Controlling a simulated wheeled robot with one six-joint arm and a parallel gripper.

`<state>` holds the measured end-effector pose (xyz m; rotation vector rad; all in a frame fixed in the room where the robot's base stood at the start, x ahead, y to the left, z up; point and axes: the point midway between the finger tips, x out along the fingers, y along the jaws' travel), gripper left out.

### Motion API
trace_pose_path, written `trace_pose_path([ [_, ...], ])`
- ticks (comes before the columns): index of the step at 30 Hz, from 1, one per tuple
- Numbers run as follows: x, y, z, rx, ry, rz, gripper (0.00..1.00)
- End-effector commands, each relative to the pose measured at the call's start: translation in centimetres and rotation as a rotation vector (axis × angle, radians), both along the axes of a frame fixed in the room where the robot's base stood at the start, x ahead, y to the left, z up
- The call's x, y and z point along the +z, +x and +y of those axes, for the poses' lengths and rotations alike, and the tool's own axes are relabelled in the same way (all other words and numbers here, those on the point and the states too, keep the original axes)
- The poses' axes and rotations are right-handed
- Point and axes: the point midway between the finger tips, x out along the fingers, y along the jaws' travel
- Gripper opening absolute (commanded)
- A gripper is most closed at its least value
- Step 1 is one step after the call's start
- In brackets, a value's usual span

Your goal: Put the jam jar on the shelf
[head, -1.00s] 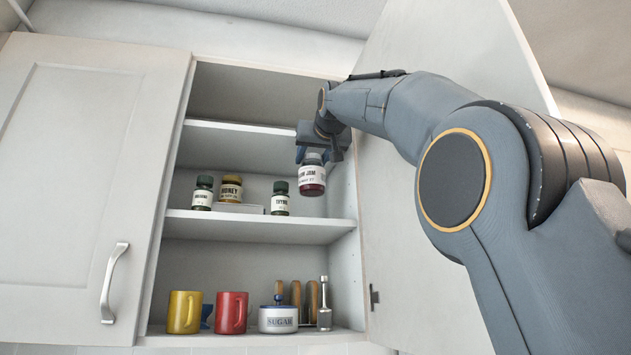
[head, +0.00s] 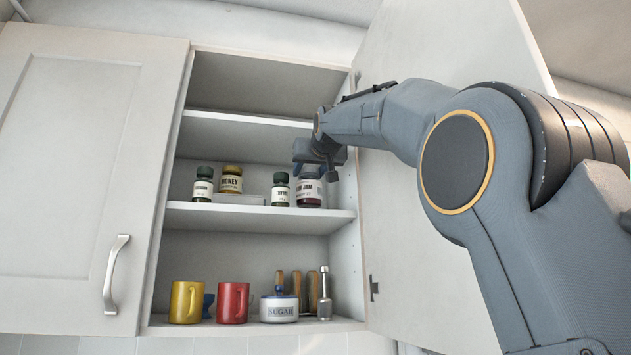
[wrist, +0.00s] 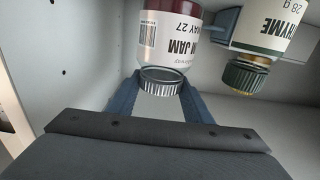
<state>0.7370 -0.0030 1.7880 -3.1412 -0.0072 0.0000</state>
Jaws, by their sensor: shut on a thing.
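The jam jar (head: 309,190) is dark red with a white label and stands upright at the right end of the middle shelf (head: 262,216). Its base looks level with the shelf board, but I cannot tell whether it touches. My gripper (head: 318,168) comes from the upper right and is shut on the jar. In the wrist view the jam jar (wrist: 163,50) appears upside down, with its grey lid between the blue fingers (wrist: 160,90).
A thyme jar (head: 280,190) stands close left of the jam jar. A honey jar (head: 231,180) on a small riser and another green-lidded jar (head: 202,185) stand farther left. Mugs and a sugar pot (head: 279,308) fill the shelf below. The open cabinet door (head: 420,250) is at the right.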

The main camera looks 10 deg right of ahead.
Motion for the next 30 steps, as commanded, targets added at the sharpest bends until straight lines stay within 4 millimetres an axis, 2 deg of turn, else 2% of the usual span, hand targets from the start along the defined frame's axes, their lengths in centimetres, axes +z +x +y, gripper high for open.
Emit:
trace_pose_path([
  [4, -1.5, -0.1, -0.1, 0.0, 0.0, -0.003, 0.0],
  [21, -2.5, 0.3, -0.1, 0.0, 0.0, -0.005, 0.0],
  [22, -2.6, 0.4, -0.1, 0.0, 0.0, -0.001, 0.49],
  [25, -2.6, 0.4, -0.1, 0.0, 0.0, -0.001, 0.64],
  [30, -2.6, 0.4, -0.1, 0.0, 0.0, -0.001, 0.64],
])
